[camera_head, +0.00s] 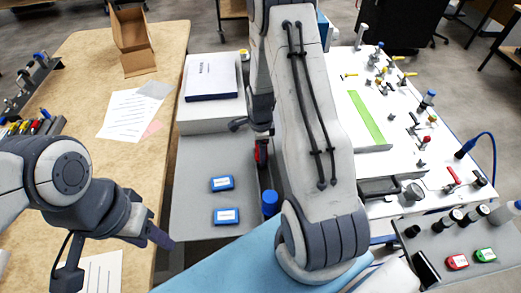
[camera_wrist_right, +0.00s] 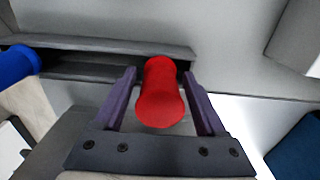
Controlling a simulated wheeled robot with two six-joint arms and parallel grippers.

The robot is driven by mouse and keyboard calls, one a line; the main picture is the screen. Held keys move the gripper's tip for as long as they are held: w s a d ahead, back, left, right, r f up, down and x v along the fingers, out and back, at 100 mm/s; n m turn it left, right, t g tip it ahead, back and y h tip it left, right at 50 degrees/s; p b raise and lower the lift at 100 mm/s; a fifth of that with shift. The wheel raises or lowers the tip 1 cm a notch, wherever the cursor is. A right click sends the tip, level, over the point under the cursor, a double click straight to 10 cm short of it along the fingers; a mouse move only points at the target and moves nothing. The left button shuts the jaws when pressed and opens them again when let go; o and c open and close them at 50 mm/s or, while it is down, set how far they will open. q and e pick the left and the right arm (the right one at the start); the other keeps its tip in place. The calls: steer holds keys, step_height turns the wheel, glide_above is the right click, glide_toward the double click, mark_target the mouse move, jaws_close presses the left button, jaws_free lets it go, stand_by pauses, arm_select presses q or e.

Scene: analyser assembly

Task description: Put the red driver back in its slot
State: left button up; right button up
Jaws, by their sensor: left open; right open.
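The red driver (camera_head: 261,153) shows in the head view just below my right gripper (camera_head: 262,132). In the right wrist view the red handle (camera_wrist_right: 160,95) stands between the two purple fingers of my right gripper (camera_wrist_right: 160,74), which are open with a gap on each side. Its far end meets a grey rack (camera_wrist_right: 95,45) with a dark opening; I cannot tell whether it is seated in a slot. The driver's shaft is hidden. My left gripper (camera_head: 160,238) is open and empty, over the left table's edge.
A blue handle (camera_head: 270,203) stands nearer than the red driver; it also shows in the right wrist view (camera_wrist_right: 15,65). Two blue boxes (camera_head: 222,184) lie on the grey surface. A white box (camera_head: 211,77) stands behind. The panel with several valves (camera_head: 400,110) is to the right.

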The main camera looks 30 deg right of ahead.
steer(key=o, duration=0.4)
steer(key=shift+o, duration=0.2)
step_height(320, 180, up, 10)
steer(key=shift+r+b, duration=0.25)
steer(key=shift+b, duration=0.45)
steer(key=s+a+r+n, duration=0.4)
steer(key=a+n, duration=0.4)
steer(key=a, duration=0.1)
steer(key=s+a+r+n, duration=0.3)
steer(key=a+r+n, duration=0.1)
steer(key=a+n, duration=0.5)
steer(key=s+a+r+n, duration=0.1)
steer(key=s+a+n, duration=0.3)
steer(key=s+n, duration=0.2)
steer(key=s+a+r+n+y, duration=0.1)
steer(key=s+a+n, duration=0.2)
steer(key=s+n, duration=0.4)
steer(key=shift+s+a+r, duration=0.35)
steer(key=shift+s+r, duration=0.05)
steer(key=shift+s, duration=0.15)
